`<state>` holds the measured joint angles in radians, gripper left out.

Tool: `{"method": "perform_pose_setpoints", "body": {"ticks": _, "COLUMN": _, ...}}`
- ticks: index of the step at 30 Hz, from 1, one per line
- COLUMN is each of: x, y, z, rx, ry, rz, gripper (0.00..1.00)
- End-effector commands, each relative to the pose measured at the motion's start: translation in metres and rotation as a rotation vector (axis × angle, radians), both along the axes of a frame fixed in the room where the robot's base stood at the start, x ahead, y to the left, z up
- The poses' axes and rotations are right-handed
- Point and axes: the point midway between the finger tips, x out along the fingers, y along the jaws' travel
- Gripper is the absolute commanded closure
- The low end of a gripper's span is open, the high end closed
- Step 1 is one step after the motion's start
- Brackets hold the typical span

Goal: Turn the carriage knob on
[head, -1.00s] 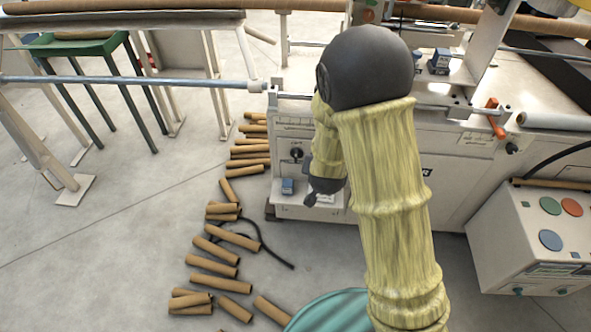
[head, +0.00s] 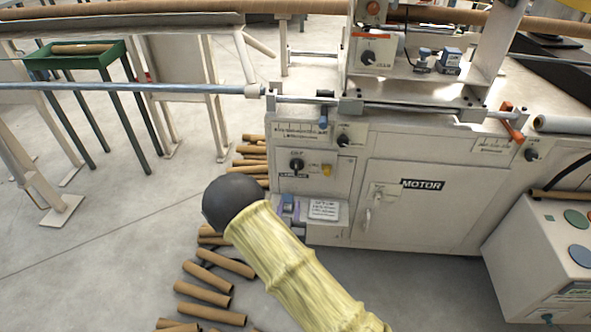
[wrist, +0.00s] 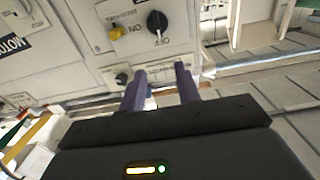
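Several black knobs show on the machine, and I cannot read which is labelled carriage. One knob (head: 369,57) is on the upper unit with an orange label. Another knob (head: 297,165) is on the lower left panel, beside a yellow part; it appears to be the large knob (wrist: 157,22) with an ON mark in the wrist view. A third knob (head: 343,141) sits above and right of it. My gripper (wrist: 160,69) is open and empty, its two purple fingers apart, pointing at the panel below the large knob in the picture. In the head view my arm hides most of it.
A metal rod (head: 130,87) runs along the machine's front at the top. The motor cabinet (head: 420,215) fills the middle. A control box (head: 545,260) stands at right. Cardboard tubes (head: 205,295) lie on the floor.

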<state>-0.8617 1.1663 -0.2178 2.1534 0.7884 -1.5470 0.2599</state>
Motion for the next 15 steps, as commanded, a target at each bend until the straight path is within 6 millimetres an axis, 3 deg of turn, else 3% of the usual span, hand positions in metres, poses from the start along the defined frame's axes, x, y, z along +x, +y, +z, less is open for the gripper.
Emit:
{"method": "perform_pose_setpoints", "body": {"ticks": 5, "x": 0.011, "y": -0.001, "z": 0.0, "rx": 0.002, "ry": 0.0, "rz": -0.003, "gripper": 0.67}}
{"method": "perform_pose_setpoints", "body": {"ticks": 15, "x": 0.066, "y": -0.003, "z": -0.001, "rx": 0.002, "ry": -0.002, "rz": -0.002, "gripper": 0.67}}
